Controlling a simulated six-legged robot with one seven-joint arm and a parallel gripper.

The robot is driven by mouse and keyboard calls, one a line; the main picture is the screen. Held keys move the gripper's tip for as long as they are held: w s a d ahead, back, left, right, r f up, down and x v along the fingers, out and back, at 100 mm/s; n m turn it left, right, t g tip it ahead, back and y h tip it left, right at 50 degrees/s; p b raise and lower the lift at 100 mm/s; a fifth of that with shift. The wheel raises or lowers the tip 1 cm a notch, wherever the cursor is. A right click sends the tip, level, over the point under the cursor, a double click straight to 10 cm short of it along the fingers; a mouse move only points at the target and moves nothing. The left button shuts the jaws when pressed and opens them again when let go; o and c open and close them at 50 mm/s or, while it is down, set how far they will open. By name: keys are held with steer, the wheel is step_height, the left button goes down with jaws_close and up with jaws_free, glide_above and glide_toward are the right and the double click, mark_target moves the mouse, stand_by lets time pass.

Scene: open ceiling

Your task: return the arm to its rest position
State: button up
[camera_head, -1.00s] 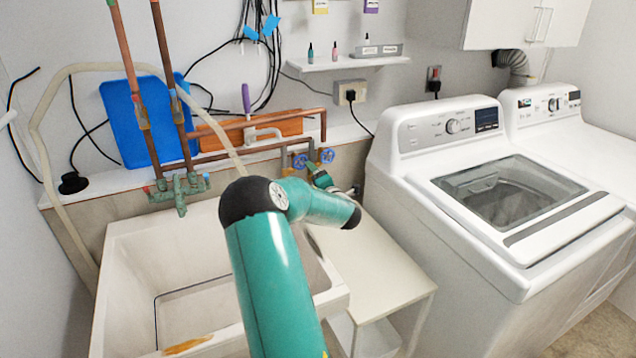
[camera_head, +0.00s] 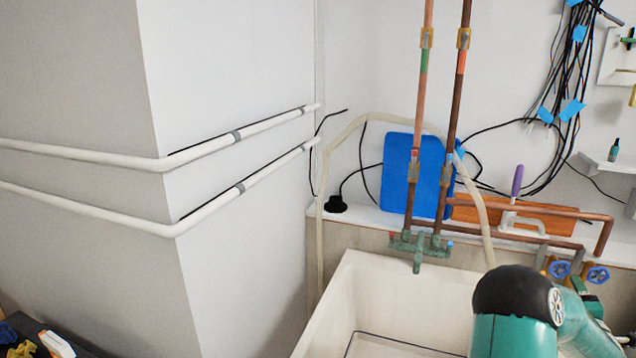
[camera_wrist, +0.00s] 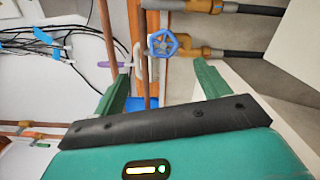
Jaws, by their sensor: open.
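My gripper (camera_wrist: 160,72) shows in the wrist view with two green fingers spread apart and nothing between them. A blue valve wheel (camera_wrist: 163,43) and copper pipework appear beyond the fingertips. In the head view my teal and black arm stands at the lower right, bent over the sink (camera_head: 350,290). Its far end is toward the blue valves (camera_head: 559,268) at the right and is mostly hidden behind the arm. I cannot tell from these views whether the fingers touch the pipes.
A blue board (camera_head: 398,175) leans on the wall behind two vertical copper pipes. A purple-handled tool (camera_head: 517,181) stands by an orange-brown board (camera_head: 560,217). White pipes (camera_head: 90,156) run along the left wall. Black cables (camera_head: 560,110) hang at upper right.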

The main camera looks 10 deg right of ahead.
steer(key=w+a+r+m+g+y, duration=0.15)
steer(key=a+r+m, duration=0.25)
steer(key=a, duration=0.7)
steer(key=w+a+r+m+g+y, duration=0.1)
steer(key=a+r+m+g, duration=0.3)
steer(key=a, duration=0.6)
steer(key=w+a+r+m+t+y, duration=0.1)
steer(key=a+r+m+y, duration=0.3)
steer(key=a, duration=0.7)
steer(key=s+a+f+m+g+y, duration=0.1)
steer(key=s+a+g, duration=0.1)
steer(key=s+a, duration=0.8)
steer(key=s+a+f+m+g+y, duration=0.1)
steer(key=s+a+g+y, duration=0.1)
steer(key=s+a, duration=0.8)
steer(key=a+g, duration=0.1)
steer(key=a, duration=0.5)
steer(key=shift+s+a+m, duration=0.25)
steer(key=shift+a+m, duration=0.05)
steer(key=shift+a, duration=0.1)
